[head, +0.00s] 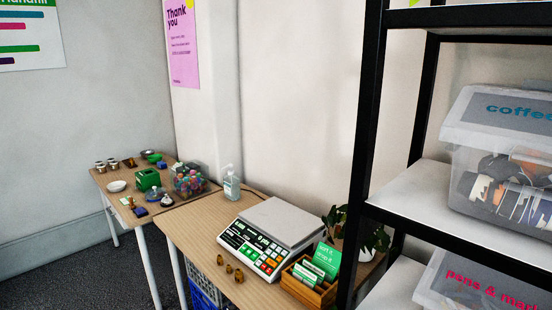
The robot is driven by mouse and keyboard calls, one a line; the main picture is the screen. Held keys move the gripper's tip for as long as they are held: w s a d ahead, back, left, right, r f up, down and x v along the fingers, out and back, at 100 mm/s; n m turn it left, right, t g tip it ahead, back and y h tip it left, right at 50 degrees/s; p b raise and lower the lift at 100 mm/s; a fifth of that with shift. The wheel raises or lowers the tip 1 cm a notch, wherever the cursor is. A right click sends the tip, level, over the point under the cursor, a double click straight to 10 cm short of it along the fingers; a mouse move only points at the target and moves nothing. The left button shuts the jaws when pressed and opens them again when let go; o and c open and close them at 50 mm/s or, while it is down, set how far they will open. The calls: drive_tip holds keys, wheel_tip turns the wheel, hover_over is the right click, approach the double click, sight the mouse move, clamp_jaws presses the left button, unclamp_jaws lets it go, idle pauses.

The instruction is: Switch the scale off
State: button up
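The scale (283,220) stands on the wooden table in the lower middle of the head view. It has a flat light-grey weighing plate on top and a sloped front panel (252,247) with dark displays, white and green keys and a few red ones. The displays show small light marks, too small to read. Which key or switch is the power control cannot be told at this size. My gripper is not in view.
Small brass-coloured pieces (229,269) lie in front of the scale. A wooden card box (310,290) and a plant (372,238) stand right of it; a sanitizer bottle (231,186) stands behind left. A black-framed shelf (365,130) rises at right. A second table (113,178) stands left.

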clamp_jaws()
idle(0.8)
